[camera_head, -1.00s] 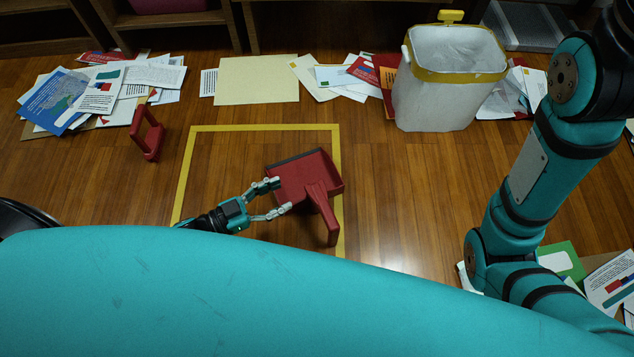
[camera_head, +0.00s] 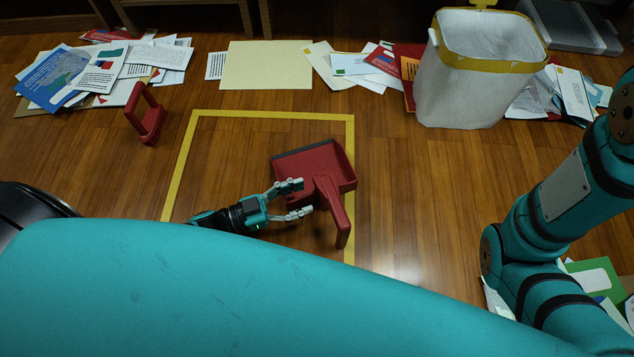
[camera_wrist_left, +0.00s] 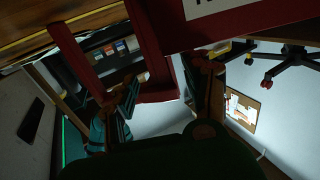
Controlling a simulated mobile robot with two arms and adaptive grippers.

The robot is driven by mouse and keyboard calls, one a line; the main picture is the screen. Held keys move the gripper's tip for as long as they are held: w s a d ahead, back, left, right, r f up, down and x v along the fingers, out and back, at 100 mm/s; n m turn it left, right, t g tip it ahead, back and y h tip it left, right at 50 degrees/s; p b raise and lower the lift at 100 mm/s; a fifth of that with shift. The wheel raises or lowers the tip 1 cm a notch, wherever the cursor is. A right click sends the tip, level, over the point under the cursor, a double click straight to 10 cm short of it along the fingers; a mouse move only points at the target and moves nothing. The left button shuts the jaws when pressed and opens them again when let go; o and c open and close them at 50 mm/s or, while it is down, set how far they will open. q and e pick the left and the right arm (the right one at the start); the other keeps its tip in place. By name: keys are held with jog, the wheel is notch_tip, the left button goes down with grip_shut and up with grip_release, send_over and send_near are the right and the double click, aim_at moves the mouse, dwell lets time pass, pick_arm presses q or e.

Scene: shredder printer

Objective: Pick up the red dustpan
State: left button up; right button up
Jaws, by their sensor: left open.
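The red dustpan (camera_head: 305,165) lies on the wooden floor, partly inside the yellow taped square. Its handle (camera_head: 334,209) points toward the bottom right of the head view. My left gripper (camera_head: 301,199) is open, with its fingers apart at the dustpan's left side, pointing at the handle. I cannot tell whether a finger touches the pan. In the left wrist view, large red parts of the dustpan (camera_wrist_left: 160,50) show close in front of the open fingers (camera_wrist_left: 165,85). My right gripper is out of view; only my right arm shows.
A red handled object (camera_head: 148,120) stands left of the yellow square (camera_head: 180,165). Papers (camera_head: 105,75) and envelopes (camera_head: 267,65) lie along the back. A white bin with a yellow rim (camera_head: 470,85) stands at the back right. Floor around the square is mostly clear.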

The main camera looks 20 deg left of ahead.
aim_at(320, 191)
pick_arm(q)
jog(key=b+x, duration=0.2)
jog(key=x, duration=0.2)
jog(key=shift+w+d+f, duration=0.1)
jog(key=shift+d+f, duration=0.05)
jog(key=shift+d, duration=0.05)
jog(key=shift+w+d+b, duration=0.35)
jog(key=shift+d+b, duration=0.05)
jog(key=shift+c, duration=0.4)
grip_shut()
